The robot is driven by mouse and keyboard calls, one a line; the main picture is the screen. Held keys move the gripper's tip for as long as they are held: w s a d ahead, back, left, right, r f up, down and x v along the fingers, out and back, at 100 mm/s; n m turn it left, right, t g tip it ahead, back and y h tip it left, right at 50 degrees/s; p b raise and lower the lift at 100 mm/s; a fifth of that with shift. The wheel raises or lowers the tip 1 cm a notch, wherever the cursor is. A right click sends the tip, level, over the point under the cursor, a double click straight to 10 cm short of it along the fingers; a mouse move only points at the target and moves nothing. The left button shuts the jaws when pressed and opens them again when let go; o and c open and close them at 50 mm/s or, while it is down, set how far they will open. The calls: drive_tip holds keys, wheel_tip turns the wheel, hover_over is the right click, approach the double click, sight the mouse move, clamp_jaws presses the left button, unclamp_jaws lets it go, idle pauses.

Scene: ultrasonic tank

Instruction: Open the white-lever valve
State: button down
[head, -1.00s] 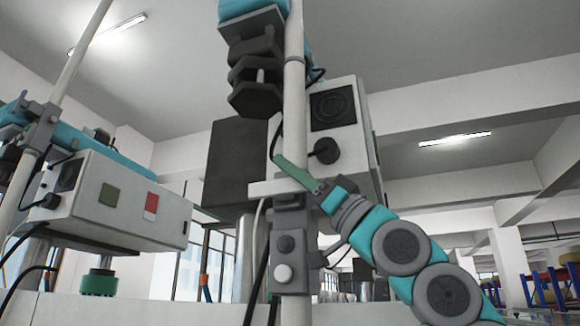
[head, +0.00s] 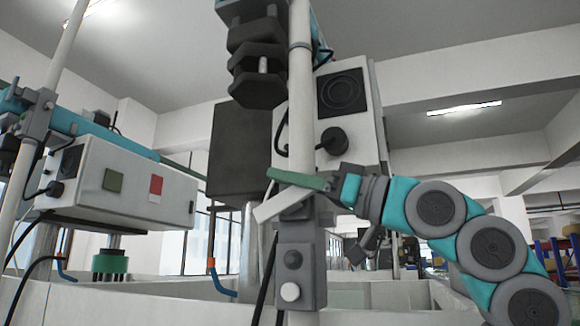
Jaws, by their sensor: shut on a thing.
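The white lever (head: 282,205) sits on the grey valve block (head: 295,240) on the vertical white pole. It slants, with its left end lower than its right. My gripper (head: 292,178) comes in from the right at the end of the teal arm. Its green finger crosses in front of the pole just above the lever. It is shut on the white lever, though the finger and pole hide the exact contact. Below on the block are a dark round knob (head: 293,259) and a white round knob (head: 290,292).
A white control box with a black dial (head: 341,93) stands behind the pole. A dark clamp (head: 257,65) hangs above. Another white box (head: 122,185) is at left over the pale tank rim (head: 180,297). Black cables hang near the pole.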

drive_tip(key=shift+a+h, duration=0.25)
drive_tip(key=shift+h, duration=0.35)
drive_tip(key=shift+w+a+g+h, duration=0.1)
drive_tip(key=shift+w+g+h, duration=0.1)
drive_tip(key=shift+g+h, duration=0.25)
idle(0.4)
drive_tip(key=c, duration=1.2)
unclamp_jaws()
drive_tip(key=shift+o, duration=0.2)
drive_tip(key=v, duration=0.7)
drive_tip(key=shift+s+d+b, duration=0.2)
drive_tip(key=shift+d+b, duration=0.15)
drive_tip(key=shift+d, duration=0.05)
